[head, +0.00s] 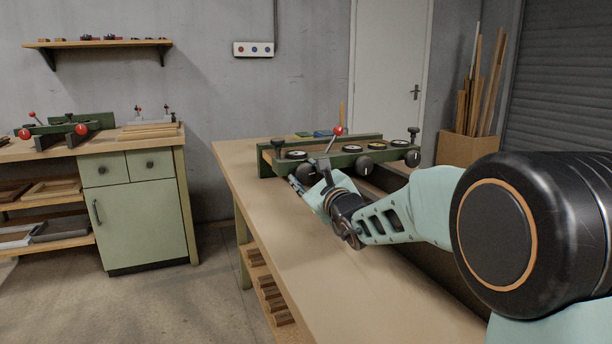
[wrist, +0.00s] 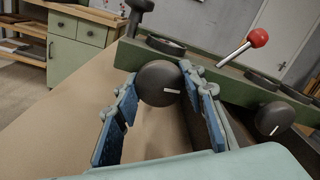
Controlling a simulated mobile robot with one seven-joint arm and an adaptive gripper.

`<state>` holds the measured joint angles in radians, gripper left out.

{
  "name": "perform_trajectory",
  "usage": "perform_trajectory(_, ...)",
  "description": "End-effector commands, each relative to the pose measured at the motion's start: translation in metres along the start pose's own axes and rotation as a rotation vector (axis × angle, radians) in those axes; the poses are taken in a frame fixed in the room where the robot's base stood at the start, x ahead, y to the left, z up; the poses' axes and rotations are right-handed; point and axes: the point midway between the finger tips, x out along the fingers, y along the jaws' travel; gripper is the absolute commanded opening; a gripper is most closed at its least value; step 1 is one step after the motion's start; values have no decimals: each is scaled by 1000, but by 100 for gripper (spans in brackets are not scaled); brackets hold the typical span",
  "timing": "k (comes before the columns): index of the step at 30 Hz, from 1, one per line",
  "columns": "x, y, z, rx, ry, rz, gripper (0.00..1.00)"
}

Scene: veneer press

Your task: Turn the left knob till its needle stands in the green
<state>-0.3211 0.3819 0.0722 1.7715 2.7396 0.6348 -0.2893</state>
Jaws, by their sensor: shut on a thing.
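The green veneer press (head: 338,159) stands on the far part of the bench. Its left knob (wrist: 158,83) is round and black, with a white mark pointing right in the wrist view; it also shows in the head view (head: 306,171). My gripper (wrist: 162,100) is shut on this knob, with a blue-padded finger on either side; in the head view, my gripper (head: 303,181) is at the front left of the press. The left dial (wrist: 166,45) sits above the knob, seen nearly edge-on. Its needle and green zone cannot be made out.
A red-balled lever (wrist: 258,38) rises right of the left dial. A middle knob (wrist: 275,118) and a right knob (head: 412,158) are further along the front. A black clamp screw (head: 278,144) stands at the press's left end. The bench top (head: 262,222) is clear at left.

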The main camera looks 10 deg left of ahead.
Motion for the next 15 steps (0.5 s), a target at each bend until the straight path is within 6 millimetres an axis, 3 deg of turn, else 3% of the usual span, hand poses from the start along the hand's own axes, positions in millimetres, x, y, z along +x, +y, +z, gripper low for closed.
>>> perform_trajectory(15, 0, -1, 0, 482, 18, -3, 13)
